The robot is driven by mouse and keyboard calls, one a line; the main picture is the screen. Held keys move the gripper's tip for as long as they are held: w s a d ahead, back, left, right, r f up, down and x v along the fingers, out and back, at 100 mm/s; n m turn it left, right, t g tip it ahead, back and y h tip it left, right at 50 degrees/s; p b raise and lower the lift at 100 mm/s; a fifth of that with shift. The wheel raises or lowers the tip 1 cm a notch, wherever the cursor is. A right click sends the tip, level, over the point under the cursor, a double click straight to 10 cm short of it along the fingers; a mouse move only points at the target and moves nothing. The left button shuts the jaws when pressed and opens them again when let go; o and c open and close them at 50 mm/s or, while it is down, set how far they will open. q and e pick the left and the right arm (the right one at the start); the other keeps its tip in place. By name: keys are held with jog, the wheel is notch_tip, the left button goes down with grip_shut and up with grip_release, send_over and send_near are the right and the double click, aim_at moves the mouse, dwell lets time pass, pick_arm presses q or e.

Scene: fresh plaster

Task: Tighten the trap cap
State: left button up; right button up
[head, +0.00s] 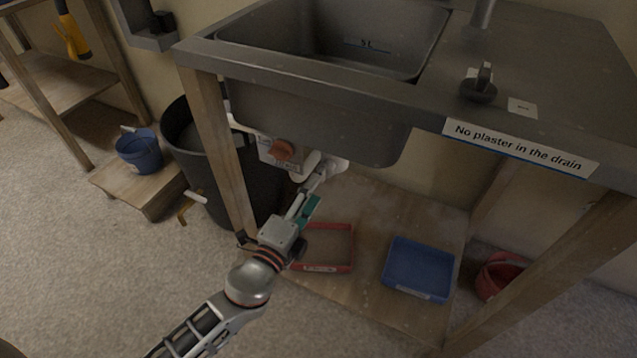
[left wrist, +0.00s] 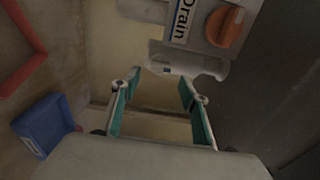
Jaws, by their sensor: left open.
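A pale trap fitting (head: 338,164) hangs under the sink basin; it also shows in the left wrist view (left wrist: 190,60), just beyond my fingertips. I cannot clearly single out its cap. Beside it is a grey box (left wrist: 188,18) labelled "Drain" with an orange knob (left wrist: 227,27); the knob also shows in the head view (head: 282,150). My left gripper (head: 309,193) reaches up under the basin from below. In the left wrist view, its green-padded fingers (left wrist: 160,88) are spread apart with nothing between them. My right gripper is not in view.
The sink's wooden leg (head: 215,150) and a black bin (head: 185,150) stand left of the gripper. The lower shelf (head: 375,225) holds a red frame-like tray (head: 351,248) and a blue tray (head: 418,268). A red bucket (head: 500,276) is at right. The counter (head: 560,80) overhangs.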

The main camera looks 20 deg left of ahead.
pick_arm(q)
jog(key=shift+s, duration=0.55)
